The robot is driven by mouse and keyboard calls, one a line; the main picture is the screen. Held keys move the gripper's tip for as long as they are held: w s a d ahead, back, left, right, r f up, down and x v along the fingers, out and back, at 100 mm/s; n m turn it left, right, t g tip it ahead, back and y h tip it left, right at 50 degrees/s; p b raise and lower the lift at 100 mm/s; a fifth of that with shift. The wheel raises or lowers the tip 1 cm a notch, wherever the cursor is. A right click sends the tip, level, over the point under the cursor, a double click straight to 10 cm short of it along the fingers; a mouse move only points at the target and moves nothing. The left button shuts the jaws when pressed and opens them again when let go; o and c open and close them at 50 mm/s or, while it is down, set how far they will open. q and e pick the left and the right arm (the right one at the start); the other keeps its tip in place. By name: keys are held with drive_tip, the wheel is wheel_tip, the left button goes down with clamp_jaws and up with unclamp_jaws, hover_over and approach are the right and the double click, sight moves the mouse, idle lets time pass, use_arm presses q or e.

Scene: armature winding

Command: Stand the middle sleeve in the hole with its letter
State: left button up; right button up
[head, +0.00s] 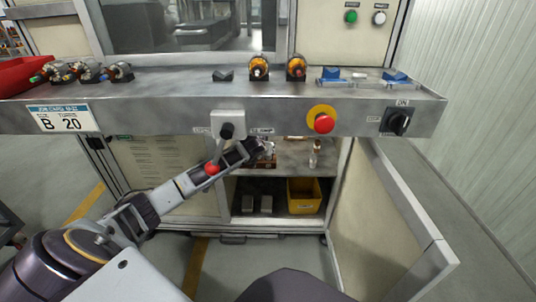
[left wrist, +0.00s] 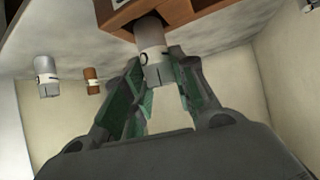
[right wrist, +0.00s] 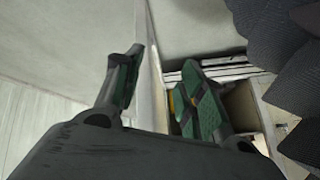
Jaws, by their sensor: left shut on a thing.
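The letter on the band is not clearly readable. The sleeve's far end meets the brown wooden block (left wrist: 196,10); I cannot tell whether it is in a hole or only against it. The head view shows the left gripper (head: 250,151) inside the cabinet opening at the block (head: 263,163), mostly hiding the sleeve. Another grey sleeve (left wrist: 46,77) and a copper-coloured one (left wrist: 92,80) stand apart on the shelf. My right gripper (right wrist: 163,88) is open and empty.
The shelf (head: 290,168) lies below the bench edge (head: 270,112), with an open door (head: 385,205) at right. A yellow bin (head: 304,196) stands lower down. A lever (head: 225,128) and red stop button (head: 323,123) stick out from the bench front.

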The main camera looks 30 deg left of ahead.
use_arm(q)
drive_tip(key=shift+f+b, duration=0.35)
drive_tip(key=shift+f, duration=0.9)
drive_tip(key=o, duration=1)
drive_tip(key=shift+f, duration=0.1)
drive_tip(key=shift+o, duration=0.2)
